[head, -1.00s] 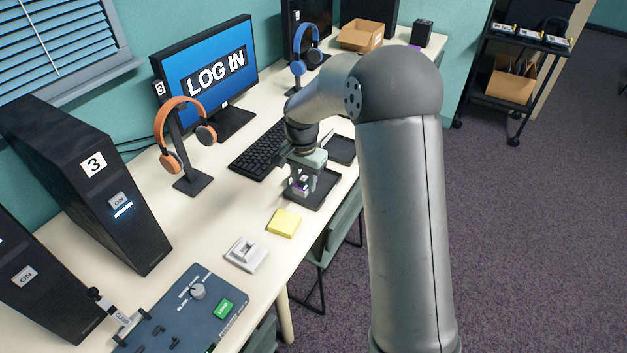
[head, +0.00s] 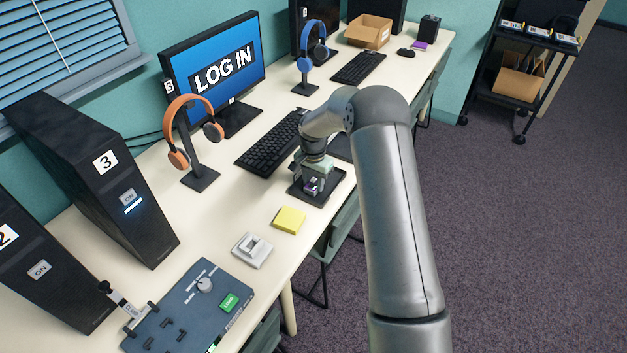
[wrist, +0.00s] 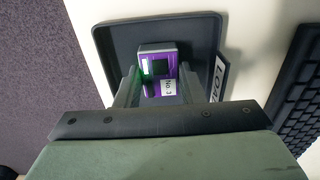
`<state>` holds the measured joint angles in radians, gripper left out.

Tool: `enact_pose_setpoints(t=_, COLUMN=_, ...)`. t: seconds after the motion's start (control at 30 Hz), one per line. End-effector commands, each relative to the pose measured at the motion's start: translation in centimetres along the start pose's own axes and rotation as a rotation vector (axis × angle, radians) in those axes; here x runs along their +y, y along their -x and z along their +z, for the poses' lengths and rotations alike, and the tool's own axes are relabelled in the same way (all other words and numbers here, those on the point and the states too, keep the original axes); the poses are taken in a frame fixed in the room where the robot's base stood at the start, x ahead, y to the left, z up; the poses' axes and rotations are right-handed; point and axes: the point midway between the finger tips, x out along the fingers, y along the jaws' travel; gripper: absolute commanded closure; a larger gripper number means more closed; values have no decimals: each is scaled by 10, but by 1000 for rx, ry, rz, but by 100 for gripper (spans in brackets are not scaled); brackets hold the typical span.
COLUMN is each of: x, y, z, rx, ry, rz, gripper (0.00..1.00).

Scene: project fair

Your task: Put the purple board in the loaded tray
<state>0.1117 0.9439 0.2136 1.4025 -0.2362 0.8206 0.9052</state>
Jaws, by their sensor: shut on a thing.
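My gripper (head: 312,188) is shut on the purple board (wrist: 158,66), a small purple and grey piece labelled "No 3". The board also shows as a purple patch between the fingers in the head view (head: 312,184). The gripper points down over a shallow dark tray (head: 334,186). In the wrist view the board lies within the outline of the tray (wrist: 204,38). A label starting with "LO" (wrist: 217,78) is at the tray's edge; the rest is hidden. I cannot tell whether the board touches the tray floor.
A keyboard (head: 270,143) lies behind the tray. A dark flat item (head: 341,148) is partly hidden by my arm. A yellow pad (head: 289,220), a grey-white device (head: 252,250) and a blue control panel (head: 190,308) lie in front. An orange headset (head: 178,158) hangs on a stand to the left.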

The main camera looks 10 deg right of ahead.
Motion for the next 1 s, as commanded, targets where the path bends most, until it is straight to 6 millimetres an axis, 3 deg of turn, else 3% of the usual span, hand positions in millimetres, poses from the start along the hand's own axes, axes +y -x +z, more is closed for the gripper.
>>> enact_pose_setpoints(t=0.23, x=0, y=-4, z=0, rx=1, ry=0, rz=0, gripper=90)
enact_pose_setpoints(t=0.27, x=0, y=-4, z=0, rx=1, ry=0, rz=0, gripper=62)
enact_pose_setpoints(t=0.33, x=0, y=-2, z=0, rx=1, ry=0, rz=0, gripper=43)
enact_pose_setpoints(t=0.73, x=0, y=6, z=0, rx=2, ry=-1, rz=-1, gripper=43)
enact_pose_setpoints(t=1.0, x=0, y=58, z=-1, rx=6, ry=-1, rz=-3, gripper=43)
